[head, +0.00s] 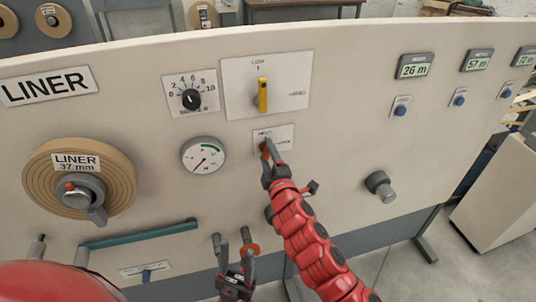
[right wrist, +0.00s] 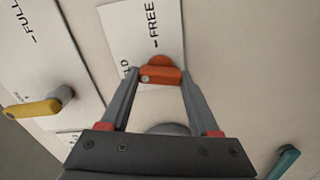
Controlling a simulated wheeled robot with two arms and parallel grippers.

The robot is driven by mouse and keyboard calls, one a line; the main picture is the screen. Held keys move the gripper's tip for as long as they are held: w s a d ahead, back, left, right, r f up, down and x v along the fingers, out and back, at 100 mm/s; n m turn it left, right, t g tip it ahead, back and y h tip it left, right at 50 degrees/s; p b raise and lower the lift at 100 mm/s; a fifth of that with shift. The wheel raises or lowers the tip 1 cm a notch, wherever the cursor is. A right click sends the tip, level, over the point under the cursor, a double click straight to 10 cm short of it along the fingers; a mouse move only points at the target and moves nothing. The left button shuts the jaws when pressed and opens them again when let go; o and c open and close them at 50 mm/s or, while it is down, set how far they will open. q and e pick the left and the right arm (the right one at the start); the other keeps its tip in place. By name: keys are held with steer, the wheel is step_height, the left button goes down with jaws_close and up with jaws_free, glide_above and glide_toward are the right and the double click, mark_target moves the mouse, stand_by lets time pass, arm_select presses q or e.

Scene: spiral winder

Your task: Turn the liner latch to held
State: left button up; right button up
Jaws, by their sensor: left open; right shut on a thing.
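The liner latch (right wrist: 163,76) is a small orange handle on a white plate (right wrist: 128,25) marked FREE, with another word partly hidden. It also shows in the head view (head: 265,150), mostly covered by my gripper. My right gripper (right wrist: 160,78) is shut on the latch, one finger at each end of it in the right wrist view. I cannot tell which mark the latch points to. My left gripper (head: 235,276) is open and empty, low in front of the panel in the head view, below a peg with an orange ring (head: 250,248).
A yellow lever (head: 262,95) stands just above the latch. A gauge (head: 203,156) and a dial (head: 191,98) sit to its left. The LINER roll (head: 125,185) and a teal bar (head: 140,234) are further left. A grey knob (head: 380,187) sticks out on the right.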

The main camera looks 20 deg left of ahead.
steer(key=shift+f+n, duration=0.1)
steer(key=shift+n, duration=1.2)
steer(key=o, duration=1.4)
steer(key=shift+c, duration=0.2)
steer(key=shift+s, duration=0.1)
